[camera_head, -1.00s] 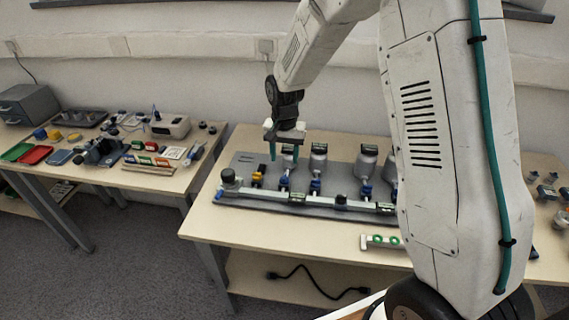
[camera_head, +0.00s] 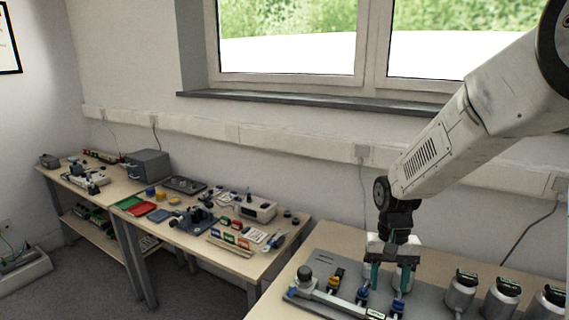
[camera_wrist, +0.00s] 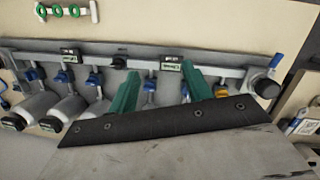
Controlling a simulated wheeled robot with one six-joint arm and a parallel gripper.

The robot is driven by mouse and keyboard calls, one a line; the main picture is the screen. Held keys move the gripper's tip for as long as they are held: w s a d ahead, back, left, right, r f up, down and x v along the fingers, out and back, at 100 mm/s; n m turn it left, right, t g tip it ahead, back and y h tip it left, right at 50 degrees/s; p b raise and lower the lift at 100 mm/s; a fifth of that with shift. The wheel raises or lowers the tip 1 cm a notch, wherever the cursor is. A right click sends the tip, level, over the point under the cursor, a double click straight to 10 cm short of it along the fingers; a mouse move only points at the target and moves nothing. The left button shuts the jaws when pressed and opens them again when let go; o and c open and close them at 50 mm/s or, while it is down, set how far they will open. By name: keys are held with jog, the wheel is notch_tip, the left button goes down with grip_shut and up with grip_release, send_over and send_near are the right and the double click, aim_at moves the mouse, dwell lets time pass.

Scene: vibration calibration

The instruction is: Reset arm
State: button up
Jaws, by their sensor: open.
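My gripper (camera_head: 389,276) hangs pointing down at the end of my arm, over the left part of the grey rig (camera_head: 322,262) on the right table. Its two teal fingers stand apart with nothing held between them. In the wrist view my gripper (camera_wrist: 158,88) also shows open, above the rig's pale rail (camera_wrist: 215,70) with its blue valves. In the head view the fingers partly cover the silver bottles behind them. I cannot tell exactly how high the fingertips are above the rig.
Several silver bottles (camera_head: 461,290) stand along the rig to the right. A left table (camera_head: 228,262) holds a red tray (camera_head: 160,215), a green tray (camera_head: 130,202) and small parts. A window (camera_head: 290,40) and wall duct (camera_head: 290,143) lie behind. A bracket with green rings (camera_wrist: 68,11) lies beyond the rig.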

jog(key=s+d+r+n+t, duration=0.1)
jog(key=s+r, duration=0.7)
jog(key=s, duration=0.4)
jog(key=s+d+r+n+t, duration=0.1)
jog(key=s+r+t, duration=0.1)
jog(key=s+r, duration=0.6)
jog(key=s, duration=0.4)
jog(key=shift+r+n+t, duration=0.2)
jog(key=shift+n+t, duration=0.1)
jog(key=shift+d, duration=0.15)
dwell(0.4)
